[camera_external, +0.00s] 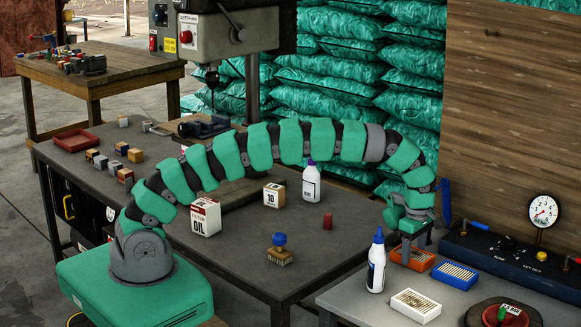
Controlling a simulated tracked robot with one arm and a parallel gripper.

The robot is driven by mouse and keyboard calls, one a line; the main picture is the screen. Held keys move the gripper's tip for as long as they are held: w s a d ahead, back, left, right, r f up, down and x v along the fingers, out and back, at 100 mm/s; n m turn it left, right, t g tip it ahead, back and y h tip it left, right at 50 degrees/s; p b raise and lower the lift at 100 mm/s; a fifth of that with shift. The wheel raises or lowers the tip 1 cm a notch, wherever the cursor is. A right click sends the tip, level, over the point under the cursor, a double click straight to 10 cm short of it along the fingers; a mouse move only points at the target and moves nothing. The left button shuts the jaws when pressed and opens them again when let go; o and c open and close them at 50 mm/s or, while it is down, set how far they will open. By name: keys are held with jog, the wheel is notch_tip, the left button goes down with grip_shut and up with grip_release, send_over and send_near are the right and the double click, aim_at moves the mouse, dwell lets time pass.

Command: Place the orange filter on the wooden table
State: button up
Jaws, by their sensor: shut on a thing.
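The orange filter (421,262) is a flat rectangular block with a pale pleated top, at the left rear of the grey bench on the right. My gripper (406,249) points down at it and is shut on it. The fingers cover part of the filter, and I cannot tell whether it still touches the bench. The wooden table (143,69) stands at the far back left, well away from my gripper. Its near right part is bare; small parts and a vise sit on its left and middle.
A blue filter (456,275), a white filter (416,306) and a white bottle (376,262) stand close to my gripper. The dark workbench (335,245) holds an oil box (204,216), a numbered box (273,195) and another bottle (311,183). A drill press (225,35) rises behind it.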

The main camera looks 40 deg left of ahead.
aim_at(413, 253)
jog(key=o, duration=1)
jog(key=shift+f, duration=0.1)
notch_tip(413, 253, up, 12)
jog(key=shift+r+p, duration=0.1)
jog(key=shift+p, duration=0.35)
